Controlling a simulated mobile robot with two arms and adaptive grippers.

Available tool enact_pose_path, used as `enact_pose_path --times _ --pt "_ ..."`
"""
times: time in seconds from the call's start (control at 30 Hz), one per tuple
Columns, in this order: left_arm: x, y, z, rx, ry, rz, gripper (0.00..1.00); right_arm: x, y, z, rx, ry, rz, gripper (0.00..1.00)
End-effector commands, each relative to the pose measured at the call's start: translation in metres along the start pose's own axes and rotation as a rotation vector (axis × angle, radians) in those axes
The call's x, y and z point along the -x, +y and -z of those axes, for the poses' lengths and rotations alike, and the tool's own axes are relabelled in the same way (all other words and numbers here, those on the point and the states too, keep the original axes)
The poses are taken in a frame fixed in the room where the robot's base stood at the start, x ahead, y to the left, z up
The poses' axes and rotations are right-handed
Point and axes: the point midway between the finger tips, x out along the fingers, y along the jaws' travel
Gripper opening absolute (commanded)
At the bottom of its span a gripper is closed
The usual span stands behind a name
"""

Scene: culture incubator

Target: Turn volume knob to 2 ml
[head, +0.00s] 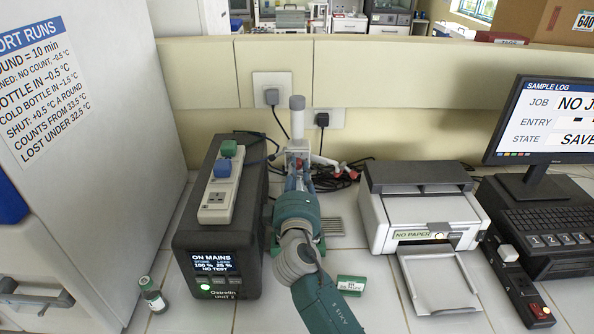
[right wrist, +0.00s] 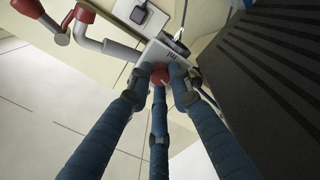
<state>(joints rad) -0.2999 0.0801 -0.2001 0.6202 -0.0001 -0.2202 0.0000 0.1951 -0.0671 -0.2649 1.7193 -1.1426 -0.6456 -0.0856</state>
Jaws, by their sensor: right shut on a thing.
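A dispenser (head: 297,118) with a grey upright plunger and a pale body stands against the back of the bench, behind my right gripper. In the right wrist view its white body (right wrist: 172,52) carries small dark markings that are too small to read. A red volume knob (right wrist: 159,77) sits on the body's near side. My right gripper (right wrist: 159,88) has blue fingers closed around this knob; in the head view the gripper (head: 298,180) covers the dispenser's lower part. The knob's setting cannot be read. My left gripper is not in view.
A black power unit (head: 213,264) with a socket strip (head: 221,187) on top stands close left. A printer (head: 420,205) stands right, with a monitor and keyboard beyond. Cables lie behind the dispenser.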

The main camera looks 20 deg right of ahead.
Motion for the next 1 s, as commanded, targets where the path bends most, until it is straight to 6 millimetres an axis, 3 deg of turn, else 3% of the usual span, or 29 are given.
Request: enact_pose_path --times 0.2,0.23,0.3,0.67,0.77,1.0 --pt "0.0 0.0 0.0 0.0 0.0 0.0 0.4 0.0 -0.002 -0.004 0.003 -0.009 0.003 0.0" --pt "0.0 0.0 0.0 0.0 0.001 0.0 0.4 0.0 -0.002 -0.004 0.003 -0.009 0.003 0.26" --pt "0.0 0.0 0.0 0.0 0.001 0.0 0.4 0.0 -0.002 -0.004 0.003 -0.008 0.003 0.39" --pt "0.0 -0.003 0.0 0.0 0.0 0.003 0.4 0.004 -0.002 -0.001 0.0 -0.003 0.002 0.39" --pt "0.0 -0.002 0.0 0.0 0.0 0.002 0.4 0.017 -0.002 -0.001 -0.001 -0.003 0.003 0.39" --pt "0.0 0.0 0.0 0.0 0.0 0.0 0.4 0.067 -0.003 -0.003 0.0 -0.006 0.006 0.39"
